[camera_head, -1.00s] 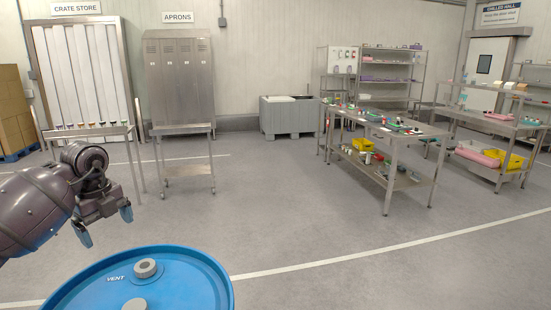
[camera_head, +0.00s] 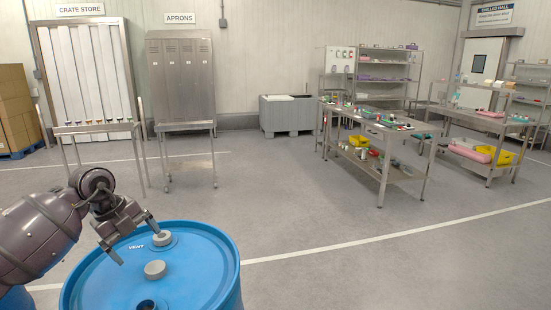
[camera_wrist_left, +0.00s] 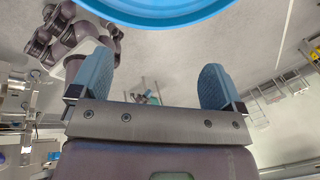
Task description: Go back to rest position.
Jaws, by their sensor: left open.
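My left gripper (camera_head: 137,243) is open and empty at the left of the head view, its two fingers spread in front of the blue drum's lid as seen from the head. I cannot tell its height above the lid. The blue drum (camera_head: 205,268) stands upright at the bottom left, with a grey cap beside the word VENT (camera_head: 163,239), a second grey cap (camera_head: 155,269) and a dark open hole (camera_head: 146,304). In the left wrist view, both blue finger pads (camera_wrist_left: 215,87) are apart with nothing between them, and the drum's rim (camera_wrist_left: 165,18) crosses the top. My right gripper is not in view.
A steel table with trays and small parts (camera_head: 388,135) stands right of centre, with shelving behind. A grey bin (camera_head: 288,115), lockers (camera_head: 180,80) and a narrow table (camera_head: 95,128) stand along the back. The floor between is clear. Another blue object shows at the lower left edge.

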